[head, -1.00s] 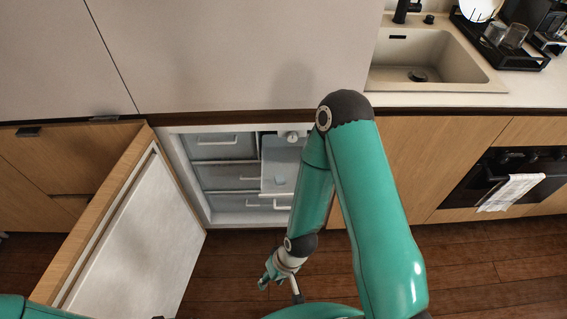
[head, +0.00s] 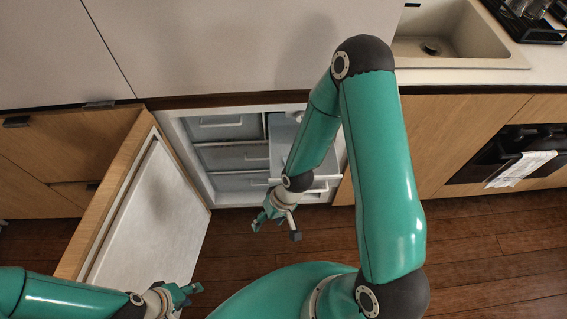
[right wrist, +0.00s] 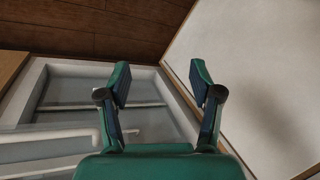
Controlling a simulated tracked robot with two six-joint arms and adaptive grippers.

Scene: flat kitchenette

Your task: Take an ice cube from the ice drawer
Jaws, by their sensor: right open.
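The pulled-out grey drawer (head: 283,140) stands at the right side of the open freezer compartment in the head view, partly hidden behind my right arm. I cannot make out an ice cube now. My right gripper (head: 275,226) is open and empty, in front of and below this drawer. In the right wrist view my right gripper's fingers (right wrist: 160,88) are spread with nothing between them, over the compartment's frame and glassy drawer fronts. My left gripper (head: 192,295) is at the bottom left of the head view, low by the open door. Its fingertips look apart and empty.
The open freezer door (head: 150,215) sticks out to the left of the compartment; its white inner face also fills the right of the right wrist view (right wrist: 255,75). Shut drawers (head: 232,157) fill the compartment's left side. Wooden floor (head: 480,240) is clear at right.

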